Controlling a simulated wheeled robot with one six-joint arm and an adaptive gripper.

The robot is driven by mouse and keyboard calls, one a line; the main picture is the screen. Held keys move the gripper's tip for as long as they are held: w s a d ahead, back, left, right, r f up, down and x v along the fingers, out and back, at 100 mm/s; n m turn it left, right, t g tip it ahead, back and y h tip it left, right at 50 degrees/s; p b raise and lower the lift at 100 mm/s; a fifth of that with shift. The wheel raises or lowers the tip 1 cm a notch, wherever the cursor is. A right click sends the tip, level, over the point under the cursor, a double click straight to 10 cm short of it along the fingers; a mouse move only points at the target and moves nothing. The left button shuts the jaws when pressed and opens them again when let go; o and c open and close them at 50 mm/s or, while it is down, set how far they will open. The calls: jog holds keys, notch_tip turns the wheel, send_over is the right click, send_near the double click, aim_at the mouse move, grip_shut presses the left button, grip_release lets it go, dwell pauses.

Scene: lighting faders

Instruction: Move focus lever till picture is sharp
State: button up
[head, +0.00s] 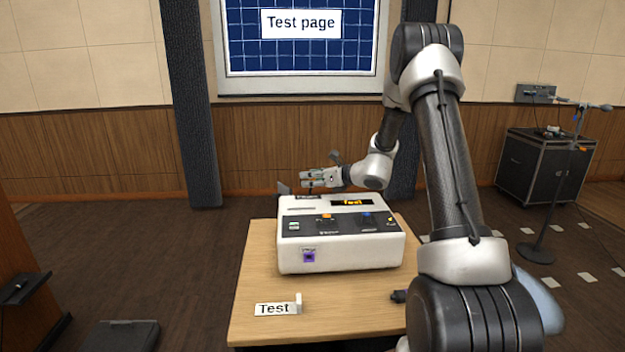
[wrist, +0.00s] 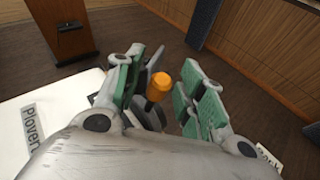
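The projector (head: 340,240) is a white box on a wooden table. Above it, the screen (head: 300,58) shows a blue grid with a "Test page" label, whose letters and lines look crisp. My gripper (head: 306,179) is at the projector's back left, just above its top. In the wrist view my gripper (wrist: 172,100) is open, its green-padded fingers on either side of an orange-knobbed lever (wrist: 159,86). The knob is close to the left finger, with a gap to the right one; I cannot tell if it touches. The lever's lower part is partly hidden.
A "Test" card (head: 275,308) stands at the front of the table (head: 340,310). A black case (head: 545,165) and a microphone stand (head: 560,200) are at the right. A wooden lectern (wrist: 62,28) shows in the wrist view.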

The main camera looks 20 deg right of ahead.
jog(key=v, duration=1.2)
dwell(0.7)
jog(key=s+a+r+n+g+y, duration=0.1)
jog(key=s+a+r+n+g, duration=0.35)
jog(key=s+a+n, duration=0.5)
jog(key=s+a+r+n+g+h, duration=0.1)
jog(key=s+a+r+n+g, duration=0.1)
jog(key=s+n, duration=0.45)
jog(key=s+a+r+n+g+h, duration=0.1)
jog(key=s+r+n+g, duration=0.15)
jog(key=s, duration=0.65)
jog(key=s+d+r+n+h, duration=0.1)
jog(key=s+d+n+h, duration=0.2)
jog(key=s+n, duration=0.3)
jog(key=s+d+r+n+t+h, duration=0.1)
jog(key=s+d+n+h, duration=0.2)
jog(key=s+d+n, duration=0.2)
jog(key=shift+s+n+h, duration=0.3)
jog(key=shift+s+n, duration=0.45)
jog(key=shift+n, duration=0.1)
